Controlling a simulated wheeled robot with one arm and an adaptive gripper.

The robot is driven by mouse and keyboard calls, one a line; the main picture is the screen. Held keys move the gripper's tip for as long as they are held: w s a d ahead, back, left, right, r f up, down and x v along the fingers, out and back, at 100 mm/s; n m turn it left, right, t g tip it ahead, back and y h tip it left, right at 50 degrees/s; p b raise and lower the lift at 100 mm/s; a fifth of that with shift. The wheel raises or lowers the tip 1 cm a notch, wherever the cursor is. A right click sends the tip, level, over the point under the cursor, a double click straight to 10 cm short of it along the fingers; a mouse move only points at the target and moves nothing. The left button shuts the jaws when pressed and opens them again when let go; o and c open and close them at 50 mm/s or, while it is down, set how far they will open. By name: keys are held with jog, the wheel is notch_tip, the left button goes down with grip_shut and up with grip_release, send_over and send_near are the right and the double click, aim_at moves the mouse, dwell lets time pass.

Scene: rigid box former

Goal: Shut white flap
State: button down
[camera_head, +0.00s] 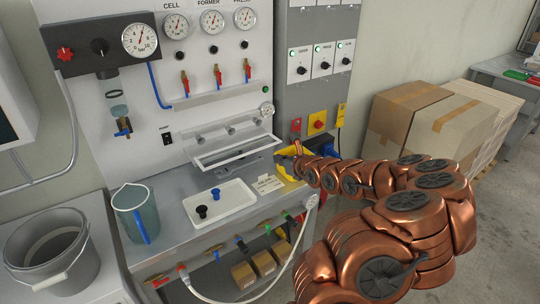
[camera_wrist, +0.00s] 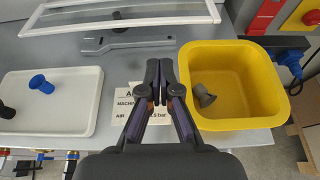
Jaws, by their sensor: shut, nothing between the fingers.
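The white flap (camera_head: 238,152) is a white-rimmed frame with a clear pane on the front of the former panel. It stands tilted out from the panel, with several metal cylinders showing behind it. In the wrist view the flap (camera_wrist: 130,23) crosses the upper left, its right end close to the top middle. My gripper (camera_wrist: 160,72) is shut and empty, with its dark fingertips together. It is over the bench between the white tray and the yellow bin, nearer to me than the flap and apart from it.
A yellow bin (camera_wrist: 232,123) with a grey piece inside is just right of my gripper. A white tray (camera_wrist: 87,111) with a blue and a black plug lies left. A grey fork-shaped tool (camera_wrist: 125,41) lies below the flap. A jug (camera_head: 137,212) stands at the bench's left.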

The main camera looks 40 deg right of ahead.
jog(key=p+x, duration=0.2)
jog(key=x, duration=0.3)
jog(key=shift+r, duration=0.2)
jog(key=shift+w+f+p, duration=0.4)
jog(key=shift+w+p, duration=0.05)
jog(key=shift+w, duration=0.15)
jog(key=shift+p+x, duration=0.6)
jog(key=shift+x, duration=1.05)
jog(key=shift+w, duration=0.1)
jog(key=shift+r, duration=0.15)
